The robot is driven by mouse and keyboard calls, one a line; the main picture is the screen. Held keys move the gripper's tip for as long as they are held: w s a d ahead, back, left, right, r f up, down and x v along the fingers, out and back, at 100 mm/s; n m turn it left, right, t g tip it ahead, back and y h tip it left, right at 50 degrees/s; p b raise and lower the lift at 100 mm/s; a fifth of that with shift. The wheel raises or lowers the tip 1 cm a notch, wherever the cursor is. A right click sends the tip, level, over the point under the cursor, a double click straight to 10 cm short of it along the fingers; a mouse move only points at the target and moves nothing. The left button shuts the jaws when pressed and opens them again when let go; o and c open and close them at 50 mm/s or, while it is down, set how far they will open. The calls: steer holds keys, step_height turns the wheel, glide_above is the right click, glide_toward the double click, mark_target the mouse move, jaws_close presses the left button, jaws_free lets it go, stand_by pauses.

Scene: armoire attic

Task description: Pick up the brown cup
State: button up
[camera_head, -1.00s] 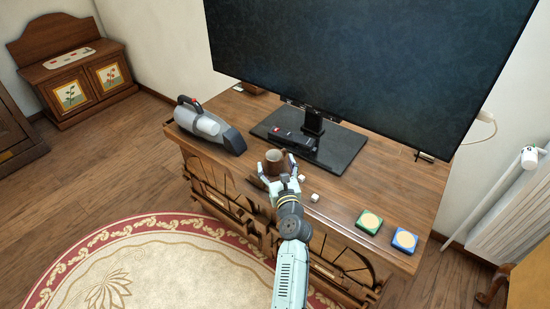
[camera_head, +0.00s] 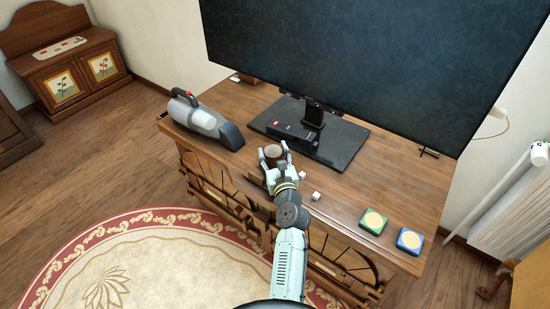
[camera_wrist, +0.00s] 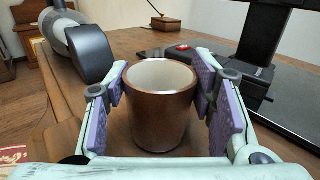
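The brown cup (camera_wrist: 160,112) stands upright on the wooden TV stand, its pale inside showing in the wrist view. It also shows in the head view (camera_head: 273,152), at the stand's front edge area below the TV. My gripper (camera_head: 274,153) reaches it from the front; in the wrist view my gripper (camera_wrist: 163,90) has one finger on each side of the cup. The fingers are apart, and the cup sits between them. The right pad is very close to the cup wall; I cannot tell whether either pad touches it.
A handheld vacuum (camera_head: 205,121) lies left of the cup. Behind stand the TV base (camera_head: 340,145) and a dark device with a red mark (camera_head: 292,132). Small white cubes (camera_head: 316,196), a green box (camera_head: 372,222) and a blue box (camera_head: 410,240) lie to the right.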

steer(key=c, duration=0.7)
